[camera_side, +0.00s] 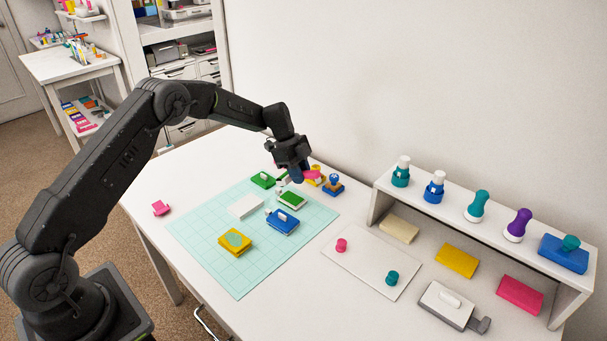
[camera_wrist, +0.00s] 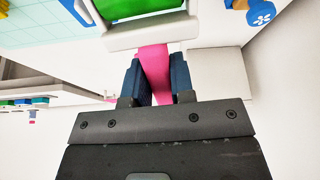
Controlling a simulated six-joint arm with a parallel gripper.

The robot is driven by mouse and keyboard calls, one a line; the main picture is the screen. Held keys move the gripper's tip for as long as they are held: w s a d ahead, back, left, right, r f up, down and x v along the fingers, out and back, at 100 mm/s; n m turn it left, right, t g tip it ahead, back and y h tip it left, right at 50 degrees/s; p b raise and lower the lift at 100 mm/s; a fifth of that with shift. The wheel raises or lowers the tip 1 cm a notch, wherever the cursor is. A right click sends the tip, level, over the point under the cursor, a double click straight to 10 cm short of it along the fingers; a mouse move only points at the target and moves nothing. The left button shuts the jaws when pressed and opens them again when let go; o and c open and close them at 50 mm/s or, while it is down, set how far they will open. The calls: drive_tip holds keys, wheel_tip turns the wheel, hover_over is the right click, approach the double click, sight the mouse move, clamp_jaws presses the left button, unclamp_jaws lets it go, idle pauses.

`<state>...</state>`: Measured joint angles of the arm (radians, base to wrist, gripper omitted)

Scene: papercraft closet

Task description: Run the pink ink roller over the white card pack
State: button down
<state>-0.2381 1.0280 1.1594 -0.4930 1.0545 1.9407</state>
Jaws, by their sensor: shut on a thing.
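My gripper (camera_side: 302,175) is shut on the pink ink roller (camera_side: 313,175), held above the far right part of the cutting mat. In the wrist view, a pink bar (camera_wrist: 154,65) sits between the two blue fingers of the gripper (camera_wrist: 157,85). The roller's far end is hidden or merges with a white-framed green item, so I cannot tell whether they touch. The white card pack (camera_side: 245,206) lies flat on the mat, left of and below my gripper in the side view.
The teal mat (camera_side: 205,236) also holds a yellow block (camera_side: 235,240), a blue block (camera_side: 282,222), a green block (camera_side: 292,199) and another green one (camera_side: 263,180). Orange and blue stamps (camera_side: 334,186) stand near the gripper. A white shelf (camera_side: 450,215) stands at right.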

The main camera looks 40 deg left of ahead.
sight(279, 180)
drive_tip(key=s+a+n+y, duration=0.1)
drive_tip(key=a+n, duration=0.1)
drive_tip(key=s+a+n+t+y, duration=0.1)
drive_tip(key=n, duration=0.1)
drive_tip(key=s+a+f+n, duration=0.1)
drive_tip(key=a+n, duration=0.1)
drive_tip(key=n, duration=0.1)
drive_tip(key=shift+s+a+f+y, duration=0.1)
drive_tip(key=shift+s+a+y, duration=0.2)
drive_tip(key=shift+y, duration=0.1)
drive_tip(key=s+a+n, duration=0.1)
drive_tip(key=n, duration=0.1)
drive_tip(key=s+a+n+y, duration=0.1)
drive_tip(key=s+a+n, duration=0.1)
drive_tip(key=n, duration=0.1)
drive_tip(key=s+a+n+g+y, duration=0.1)
drive_tip(key=a+n, duration=0.1)
drive_tip(key=n, duration=0.1)
drive_tip(key=shift+s+a+f, duration=0.25)
drive_tip(key=shift+s+f, duration=0.1)
drive_tip(key=shift+f, duration=0.05)
drive_tip(key=shift+s+a+n+g, duration=0.3)
drive_tip(key=shift+s+a+n, duration=0.15)
drive_tip(key=shift+n, duration=0.45)
drive_tip(key=shift+f, duration=0.1)
drive_tip(key=shift+f, duration=2.35)
drive_tip(key=shift+d+f, duration=0.1)
drive_tip(key=shift+f, duration=0.5)
drive_tip(key=shift+w, duration=0.1)
